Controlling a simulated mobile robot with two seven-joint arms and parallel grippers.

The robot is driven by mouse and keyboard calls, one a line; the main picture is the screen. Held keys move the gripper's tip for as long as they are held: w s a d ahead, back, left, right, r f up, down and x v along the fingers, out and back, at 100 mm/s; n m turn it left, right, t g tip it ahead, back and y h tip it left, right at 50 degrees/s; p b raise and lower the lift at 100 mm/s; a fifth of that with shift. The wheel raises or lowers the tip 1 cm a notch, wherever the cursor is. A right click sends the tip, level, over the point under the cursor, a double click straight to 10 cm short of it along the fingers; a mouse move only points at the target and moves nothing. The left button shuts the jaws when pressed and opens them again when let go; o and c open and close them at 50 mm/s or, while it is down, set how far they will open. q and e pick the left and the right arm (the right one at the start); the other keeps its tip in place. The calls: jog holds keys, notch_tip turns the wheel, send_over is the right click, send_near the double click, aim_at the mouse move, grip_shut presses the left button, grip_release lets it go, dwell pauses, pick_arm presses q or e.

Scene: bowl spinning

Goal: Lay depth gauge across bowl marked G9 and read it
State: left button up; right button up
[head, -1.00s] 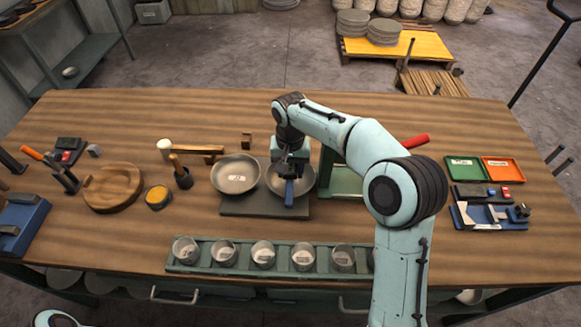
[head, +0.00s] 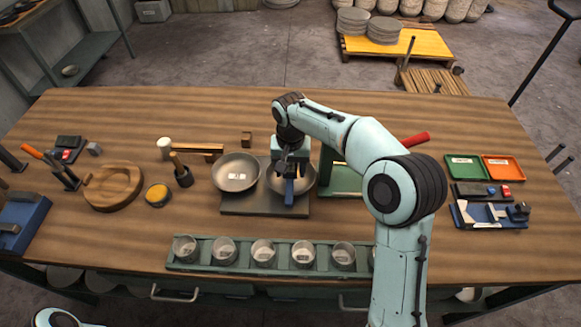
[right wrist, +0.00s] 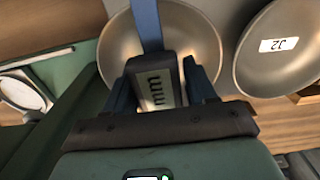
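My right gripper (head: 291,172) points down over the right-hand metal bowl (head: 308,184) on a dark board. It is shut on the depth gauge (head: 289,192). In the right wrist view the gauge's grey body with an "mm" display (right wrist: 156,88) sits between the blue fingers. Its blue bar (right wrist: 147,25) spans over the bowl (right wrist: 117,45). I cannot tell whether the gauge touches the rim. No marking on this bowl is visible, and no reading can be made out. The neighbouring bowl (head: 236,172) carries a label that reads J2 in the right wrist view (right wrist: 270,66). My left gripper is out of view.
A green rack (head: 180,267) of several labelled cups lies along the front. A round wooden block (head: 113,187), a yellow-topped pot (head: 157,195) and a mallet (head: 190,148) are to the left. Green (head: 466,169) and orange (head: 503,169) trays lie right. The rear table is mostly clear.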

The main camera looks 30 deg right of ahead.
jog(key=shift+o, duration=0.9)
pick_arm(q)
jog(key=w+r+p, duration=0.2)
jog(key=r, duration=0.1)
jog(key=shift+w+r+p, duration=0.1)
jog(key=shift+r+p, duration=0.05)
jog(key=shift+p, duration=0.15)
pick_arm(e)
notch_tip(320, 180, up, 14)
jog(key=shift+f, duration=0.25)
jog(key=shift+f, duration=0.1)
